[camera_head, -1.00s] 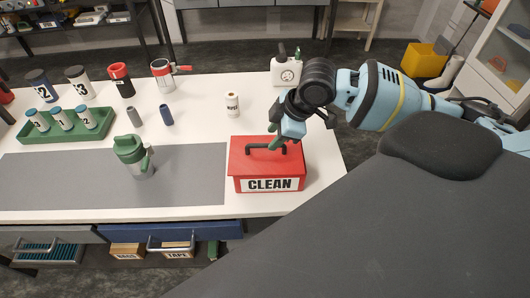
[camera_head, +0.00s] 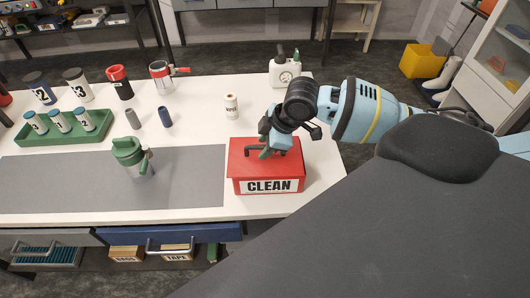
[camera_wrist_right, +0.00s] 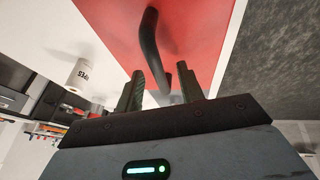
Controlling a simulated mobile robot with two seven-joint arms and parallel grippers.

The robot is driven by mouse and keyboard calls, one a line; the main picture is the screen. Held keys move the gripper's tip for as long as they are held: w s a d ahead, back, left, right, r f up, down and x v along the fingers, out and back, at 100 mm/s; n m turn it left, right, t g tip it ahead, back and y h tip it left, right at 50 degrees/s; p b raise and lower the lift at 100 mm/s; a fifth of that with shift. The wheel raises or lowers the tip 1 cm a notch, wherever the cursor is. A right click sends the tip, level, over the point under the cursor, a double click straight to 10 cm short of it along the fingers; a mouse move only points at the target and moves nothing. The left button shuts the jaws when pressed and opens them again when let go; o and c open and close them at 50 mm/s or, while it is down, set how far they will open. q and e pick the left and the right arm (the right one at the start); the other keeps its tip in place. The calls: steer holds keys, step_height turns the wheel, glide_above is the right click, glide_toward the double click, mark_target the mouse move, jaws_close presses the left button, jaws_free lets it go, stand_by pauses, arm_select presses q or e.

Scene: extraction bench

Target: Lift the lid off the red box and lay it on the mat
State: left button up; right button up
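The red box (camera_head: 240,184) with a white CLEAN label stands on the right end of the white table, with its red lid (camera_head: 239,148) on top. The lid has a black bar handle (camera_head: 251,152), which also shows in the right wrist view (camera_wrist_right: 151,45). My right gripper (camera_head: 266,152) is at the handle, over the lid. In the right wrist view its two fingers (camera_wrist_right: 162,90) are apart, with the handle running between them; I see no closed grip. The grey mat (camera_head: 60,185) lies flat left of the box. My left gripper is out of view.
A white paper roll (camera_head: 231,105) and a white canister (camera_head: 285,72) stand behind the box. A green rack (camera_head: 88,134) of small jars is at the left. The blue drawer (camera_head: 170,235) sits below the front edge.

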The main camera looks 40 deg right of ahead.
steer(key=shift+f, duration=0.2)
stand_by(0.5)
jaws_close()
